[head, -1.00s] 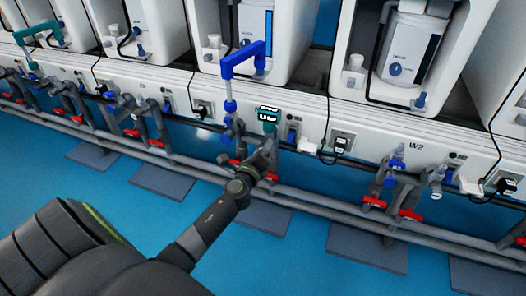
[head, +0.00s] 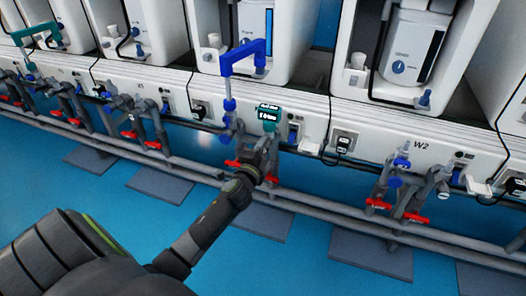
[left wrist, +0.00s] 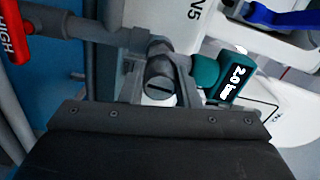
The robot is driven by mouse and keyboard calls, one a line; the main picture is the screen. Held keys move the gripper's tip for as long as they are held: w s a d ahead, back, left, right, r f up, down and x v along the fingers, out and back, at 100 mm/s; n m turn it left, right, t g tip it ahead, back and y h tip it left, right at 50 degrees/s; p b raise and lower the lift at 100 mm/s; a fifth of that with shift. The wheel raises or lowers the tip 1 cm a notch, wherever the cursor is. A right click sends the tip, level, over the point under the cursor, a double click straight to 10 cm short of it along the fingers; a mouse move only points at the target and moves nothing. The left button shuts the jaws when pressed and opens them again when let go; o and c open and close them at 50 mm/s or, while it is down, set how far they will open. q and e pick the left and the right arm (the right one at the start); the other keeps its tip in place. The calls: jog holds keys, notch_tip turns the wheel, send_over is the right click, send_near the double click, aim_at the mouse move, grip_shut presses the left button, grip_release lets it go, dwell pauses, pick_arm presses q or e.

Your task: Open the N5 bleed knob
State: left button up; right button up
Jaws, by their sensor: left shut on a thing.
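My left gripper (head: 264,148) reaches in from the lower left to the pipework below the white panel. In the left wrist view, the left gripper (left wrist: 160,90) is shut on a dark grey round knob (left wrist: 159,89) with a slot across its face. The knob is hidden behind the gripper in the head view. My right gripper is not in view.
Red-handled valves (head: 377,203) sit along the pipes, and a red handle marked HIGH (left wrist: 14,32) is close by in the left wrist view. The blue floor (head: 300,262) in front is open.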

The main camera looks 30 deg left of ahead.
pick_arm(q)
jog(key=shift+f+n, duration=0.1)
jog(key=shift+n, duration=0.5)
jog(key=o, duration=1)
jog(key=p+v, duration=0.1)
jog(key=v, duration=1.6)
jog(key=shift+s, duration=0.25)
jog(key=shift+a, duration=0.1)
